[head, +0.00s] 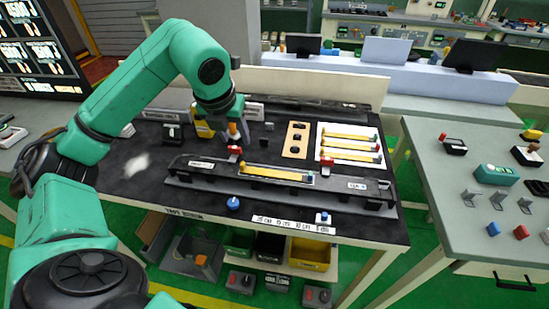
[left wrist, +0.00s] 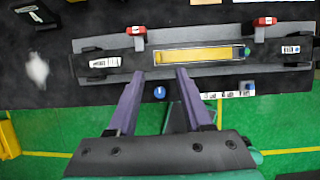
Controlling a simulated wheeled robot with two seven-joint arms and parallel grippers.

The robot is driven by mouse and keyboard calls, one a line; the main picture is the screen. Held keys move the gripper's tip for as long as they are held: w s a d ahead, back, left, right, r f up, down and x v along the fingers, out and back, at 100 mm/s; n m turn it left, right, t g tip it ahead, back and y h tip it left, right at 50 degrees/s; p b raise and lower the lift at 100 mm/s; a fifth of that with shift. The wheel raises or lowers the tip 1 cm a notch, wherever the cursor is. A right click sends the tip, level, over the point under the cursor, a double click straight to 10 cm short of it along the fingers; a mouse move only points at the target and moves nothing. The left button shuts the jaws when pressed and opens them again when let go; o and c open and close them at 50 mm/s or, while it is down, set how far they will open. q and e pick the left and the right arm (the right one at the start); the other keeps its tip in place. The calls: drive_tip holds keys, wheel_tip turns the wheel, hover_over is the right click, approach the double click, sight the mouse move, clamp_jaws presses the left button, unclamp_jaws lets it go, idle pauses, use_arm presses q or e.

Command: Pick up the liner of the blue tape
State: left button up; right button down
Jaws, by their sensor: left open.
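A long dark trim piece (head: 215,176) lies across the black table. A yellow tape strip (head: 270,173) lies along its middle, with a small blue end (head: 311,178) on the right. In the left wrist view the same strip (left wrist: 195,56) ends in a dark blue tab with a green spot (left wrist: 247,52). My left gripper (head: 228,132) is above the table, behind the strip's left part in the head view. In the left wrist view its purple fingers (left wrist: 158,74) are apart with nothing between them. A separate liner cannot be made out. My right gripper is not in view.
Red clips (head: 235,152) stand along the trim's far side. A white board (head: 348,150) with several yellow strips lies at the back right. A blue-knobbed piece (head: 233,204) stands on the front of the table. Bins (head: 310,254) are below. A grey side table (head: 455,195) stands right.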

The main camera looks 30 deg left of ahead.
sight(242, 164)
use_arm(q)
drive_tip(key=p+x, duration=0.1)
drive_tip(key=x, duration=0.2)
drive_tip(key=s+p+x, duration=0.1)
drive_tip(key=x, duration=0.3)
drive_tip(key=p+x, duration=0.2)
drive_tip(key=x, duration=0.2)
drive_tip(key=shift+s+f, duration=0.15)
drive_tip(key=shift+f, duration=0.55)
drive_tip(key=shift+a, duration=0.1)
drive_tip(key=shift+c, duration=0.3)
clamp_jaws()
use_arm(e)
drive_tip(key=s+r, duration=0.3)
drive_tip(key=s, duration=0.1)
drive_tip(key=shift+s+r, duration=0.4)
